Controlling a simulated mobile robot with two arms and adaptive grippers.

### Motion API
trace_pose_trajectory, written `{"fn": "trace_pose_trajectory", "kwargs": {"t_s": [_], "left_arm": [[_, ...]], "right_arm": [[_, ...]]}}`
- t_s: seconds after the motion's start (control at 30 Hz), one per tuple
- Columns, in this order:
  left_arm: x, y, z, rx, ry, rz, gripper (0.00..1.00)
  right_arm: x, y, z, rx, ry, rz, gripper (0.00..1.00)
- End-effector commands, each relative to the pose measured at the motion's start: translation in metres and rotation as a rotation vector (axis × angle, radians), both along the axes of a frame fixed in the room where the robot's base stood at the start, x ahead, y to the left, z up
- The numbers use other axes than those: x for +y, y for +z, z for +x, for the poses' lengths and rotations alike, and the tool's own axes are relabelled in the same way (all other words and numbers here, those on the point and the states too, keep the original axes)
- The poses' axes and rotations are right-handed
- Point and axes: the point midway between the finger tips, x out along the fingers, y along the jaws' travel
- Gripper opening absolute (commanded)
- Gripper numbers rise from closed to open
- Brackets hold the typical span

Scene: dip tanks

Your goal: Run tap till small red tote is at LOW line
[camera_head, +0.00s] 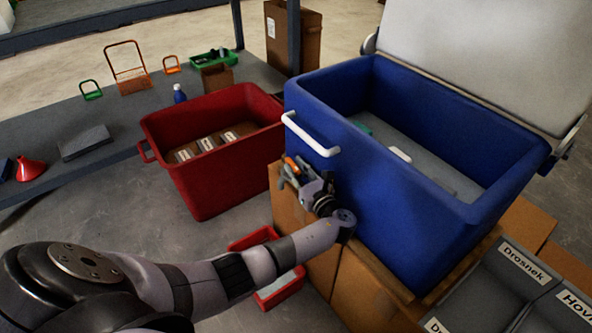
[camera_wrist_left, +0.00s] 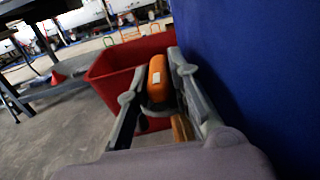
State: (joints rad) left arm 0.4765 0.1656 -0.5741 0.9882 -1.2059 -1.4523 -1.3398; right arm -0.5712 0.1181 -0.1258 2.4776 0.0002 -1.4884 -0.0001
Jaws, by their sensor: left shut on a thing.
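The small red tote (camera_head: 254,239) stands on the floor below the front of the blue tub (camera_head: 400,195). My forearm crosses in front of it and hides its middle. A pale surface shows inside it, but I cannot make out a LOW line or the level. My left gripper (camera_head: 294,172) is at the tub's front wall, below the white handle, shut on the orange tap handle (camera_head: 291,162). In the left wrist view the orange tap handle (camera_wrist_left: 157,80) sits between the fingers of my left gripper (camera_wrist_left: 158,88). The spout and any stream are hidden. My right gripper is out of view.
A large red tote (camera_head: 222,185) with boxes inside stands left of the blue tub. Cardboard boxes (camera_head: 365,290) support the tub. Its pale lid (camera_head: 490,50) is raised. Labelled grey bins (camera_head: 500,290) are at lower right. A grey bench (camera_head: 120,145) with small items is at left.

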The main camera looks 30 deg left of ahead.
Motion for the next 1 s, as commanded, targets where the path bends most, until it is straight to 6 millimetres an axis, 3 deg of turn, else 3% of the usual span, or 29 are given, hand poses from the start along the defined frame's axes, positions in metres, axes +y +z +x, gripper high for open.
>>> {"fn": "trace_pose_trajectory", "kwargs": {"t_s": [0.2, 0.23, 0.5, 1.0], "left_arm": [[0.0022, 0.0000, -0.0012, 0.003, 0.005, 0.004, 0.00], [0.0022, 0.0000, -0.0012, 0.003, 0.005, 0.004, 0.21], [0.0012, 0.0000, -0.0006, 0.001, 0.002, 0.002, 0.38], [0.0007, 0.0007, -0.0010, 0.000, -0.019, 0.001, 0.38]], "right_arm": [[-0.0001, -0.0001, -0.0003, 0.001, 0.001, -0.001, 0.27], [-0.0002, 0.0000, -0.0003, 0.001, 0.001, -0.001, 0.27], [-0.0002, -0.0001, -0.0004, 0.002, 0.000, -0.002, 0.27], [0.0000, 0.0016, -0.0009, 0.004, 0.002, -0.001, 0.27]]}}
